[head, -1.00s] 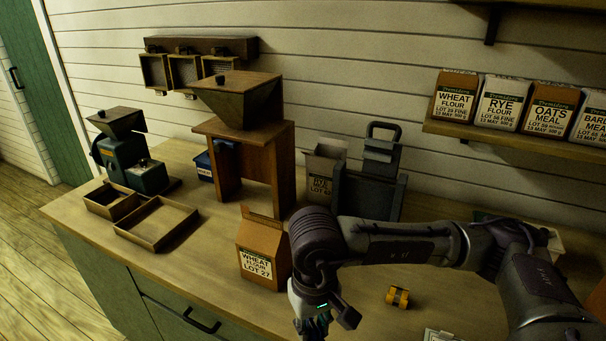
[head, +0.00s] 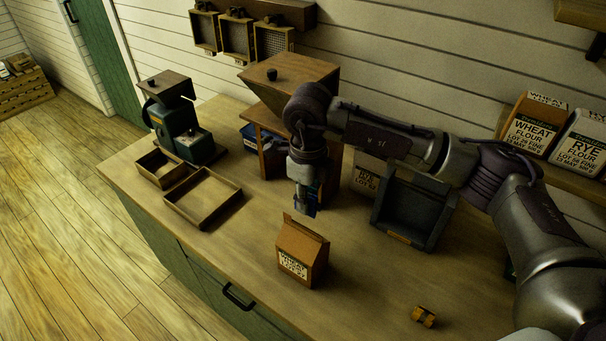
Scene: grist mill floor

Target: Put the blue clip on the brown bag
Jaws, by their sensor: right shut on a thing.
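The brown bag (head: 301,255), labelled wheat flour, stands upright on the counter near its front edge. My right gripper (head: 306,205) points down just above and behind the bag's top in the picture. It is shut on a small blue thing, which I take for the blue clip (head: 316,190); it is mostly hidden by the gripper and only a blue edge shows. Whether the clip touches the bag's top edge I cannot tell; it looks apart. My left gripper is out of view.
Two shallow wooden trays (head: 237,209) and a green mill (head: 181,135) stand to the left. A wooden hopper stand (head: 271,158) and a dark grey device (head: 413,215) stand behind. Counter around the bag is clear.

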